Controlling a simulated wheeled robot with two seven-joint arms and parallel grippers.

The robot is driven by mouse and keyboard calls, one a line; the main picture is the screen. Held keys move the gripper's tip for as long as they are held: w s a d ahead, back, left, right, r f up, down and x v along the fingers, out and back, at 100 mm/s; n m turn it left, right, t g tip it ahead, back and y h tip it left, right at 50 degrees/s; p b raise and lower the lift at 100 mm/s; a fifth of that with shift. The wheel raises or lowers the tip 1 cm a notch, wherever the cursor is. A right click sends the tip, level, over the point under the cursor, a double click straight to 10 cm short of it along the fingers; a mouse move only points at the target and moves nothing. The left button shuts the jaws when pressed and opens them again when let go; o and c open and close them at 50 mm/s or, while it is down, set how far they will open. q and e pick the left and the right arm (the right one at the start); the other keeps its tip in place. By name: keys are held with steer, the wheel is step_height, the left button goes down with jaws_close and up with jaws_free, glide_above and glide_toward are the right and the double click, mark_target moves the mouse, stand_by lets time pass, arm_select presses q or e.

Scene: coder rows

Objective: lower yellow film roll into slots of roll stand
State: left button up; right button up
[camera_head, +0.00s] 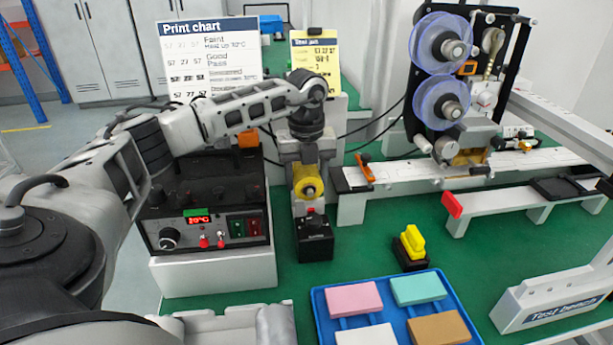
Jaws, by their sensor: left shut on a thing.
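The yellow film roll (308,184) is held with its round end and pale core facing me. My left gripper (307,170) points down from above and is shut on the roll. A pale upright piece (298,207) shows just under and beside the roll and seems to be part of the roll stand. The gripper and roll hide most of it, so I cannot tell whether the roll's core touches the slots. My right gripper is not in view.
A black box (315,245) stands in front of the roll. The control box (205,222) is close on the left. A white rail (400,178) runs right, below the blue reels (440,45). A yellow-handled block (412,243) and a blue tray (318,310) stand nearer.

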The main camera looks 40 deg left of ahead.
arm_select(q)
steer(key=shift+f+b, duration=0.5)
steer(key=shift+f, duration=1.15)
stand_by(0.4)
steer(key=o, duration=1.2)
steer(key=shift+c, duration=0.2)
step_height(320, 180, up, 15)
steer(key=shift+r, duration=0.5)
steer(key=shift+r, duration=0.1)
